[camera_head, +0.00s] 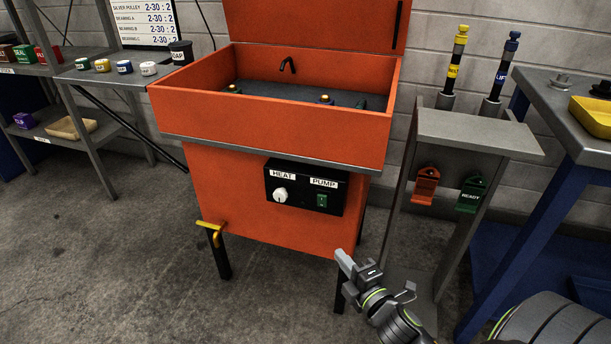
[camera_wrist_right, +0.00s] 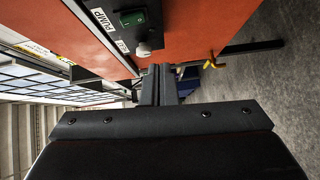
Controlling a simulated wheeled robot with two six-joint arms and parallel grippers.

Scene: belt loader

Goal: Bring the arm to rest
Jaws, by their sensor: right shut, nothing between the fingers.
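In the right wrist view the closed fingers (camera_wrist_right: 158,85) point toward the tank's front, near the control box (camera_wrist_right: 133,20). A gap to the tank cannot be judged exactly. My left gripper is not in the head view.
The control box (camera_head: 305,188) has a white heat knob and green pump switch. A yellow handle (camera_head: 210,228) sticks out at the tank's lower left. A grey stand (camera_head: 470,133) and a blue-legged table (camera_head: 560,110) are at right. The floor at left is clear.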

